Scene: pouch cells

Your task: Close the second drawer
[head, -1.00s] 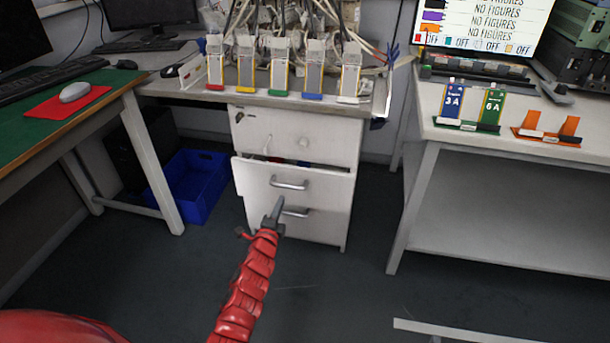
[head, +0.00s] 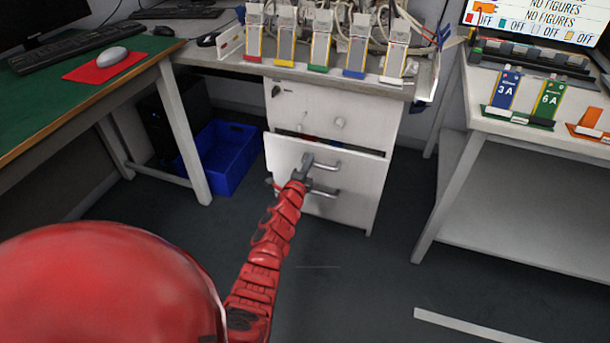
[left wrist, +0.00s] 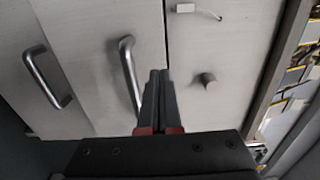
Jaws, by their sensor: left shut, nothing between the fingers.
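The white cabinet (head: 386,125) stands under the desk. Its second drawer (head: 364,160) sticks out a little, with a dark gap above its front. That drawer's metal handle (head: 325,166) also shows in the left wrist view (left wrist: 129,72). My left gripper (head: 307,160) is shut and empty, in front of the second drawer, just left of its handle in the head view. In the left wrist view its fingertips (left wrist: 158,74) lie over the drawer front near its upper edge, beside the handle. I cannot tell whether they touch. My right gripper is not in view.
The top drawer with a round knob (head: 340,122) and the bottom drawer (head: 350,208) look shut. A blue crate (head: 228,165) stands on the floor at left. A green-topped table (head: 50,95) and a white table (head: 480,190) flank the cabinet. Floor before it is clear.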

